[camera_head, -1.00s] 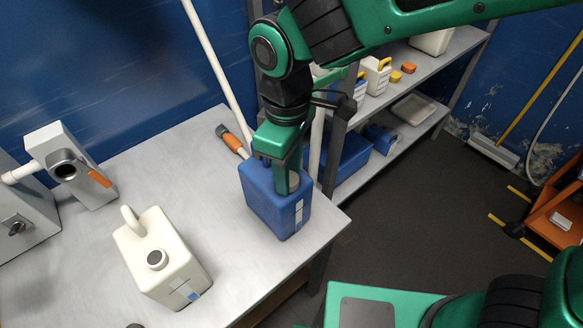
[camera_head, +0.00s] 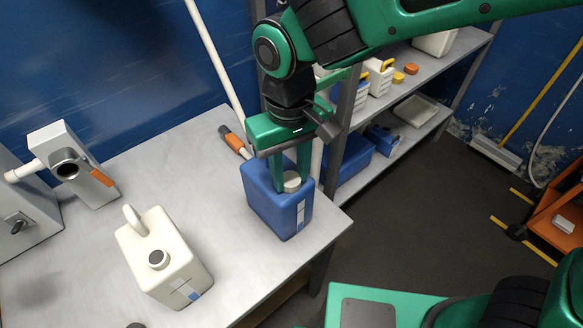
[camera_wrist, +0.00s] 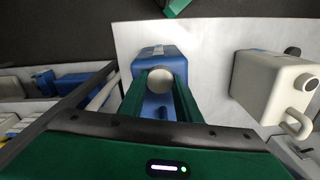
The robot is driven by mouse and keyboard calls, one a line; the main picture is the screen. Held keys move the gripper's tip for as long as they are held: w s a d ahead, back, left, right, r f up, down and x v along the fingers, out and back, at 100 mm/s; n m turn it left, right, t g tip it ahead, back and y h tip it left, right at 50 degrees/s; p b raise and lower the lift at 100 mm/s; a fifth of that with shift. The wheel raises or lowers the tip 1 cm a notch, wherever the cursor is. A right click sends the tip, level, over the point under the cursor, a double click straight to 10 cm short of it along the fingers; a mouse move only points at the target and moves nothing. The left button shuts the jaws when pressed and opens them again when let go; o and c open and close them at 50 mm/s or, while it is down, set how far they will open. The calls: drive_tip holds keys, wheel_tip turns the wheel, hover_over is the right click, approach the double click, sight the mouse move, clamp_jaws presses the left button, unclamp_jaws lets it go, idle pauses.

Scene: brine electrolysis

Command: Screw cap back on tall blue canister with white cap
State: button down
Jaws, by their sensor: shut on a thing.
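The tall blue canister (camera_head: 275,207) stands upright near the right edge of the grey table. It also shows in the wrist view (camera_wrist: 158,52). Its white cap (camera_head: 291,182) sits at the top of the canister, and in the wrist view the cap (camera_wrist: 160,80) lies between my fingers. My gripper (camera_head: 291,184) points down from above and is shut on the cap, one finger on each side. Whether the cap is fully seated on the neck is hidden by the fingers.
A cream canister (camera_head: 165,265) with a dark-topped cap stands on the table at left front. A grey device (camera_head: 72,165) with an orange part is at the back left. An orange-handled tool (camera_head: 235,142) lies behind the blue canister. A shelf (camera_head: 428,78) stands to the right.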

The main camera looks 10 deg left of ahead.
drive_tip(key=m, duration=0.6)
drive_tip(key=c, duration=1.2)
unclamp_jaws()
drive_tip(key=shift+r, duration=0.1)
wheel_tip(320, 180, up, 11)
drive_tip(key=shift+w+f, duration=0.1)
drive_tip(key=shift+f, duration=0.1)
drive_tip(key=w+d+f+m, duration=0.15)
drive_tip(key=w+d, duration=0.25)
drive_tip(key=d, duration=0.9)
drive_tip(key=w+d+f+m, duration=0.1)
drive_tip(key=w+d+m, duration=0.15)
drive_tip(key=d, duration=1.05)
drive_tip(key=s+d+f+m, duration=0.1)
drive_tip(key=s+d+f, duration=0.1)
drive_tip(key=s+d, duration=0.2)
drive_tip(key=s+d+f+m, duration=0.1)
drive_tip(key=s+d, duration=0.4)
drive_tip(key=d, duration=0.5)
drive_tip(key=s+d+f+m, duration=0.2)
drive_tip(key=s+d, duration=0.2)
drive_tip(key=d, duration=0.3)
drive_tip(key=shift+s+d+f, duration=0.3)
drive_tip(key=shift+s, duration=0.05)
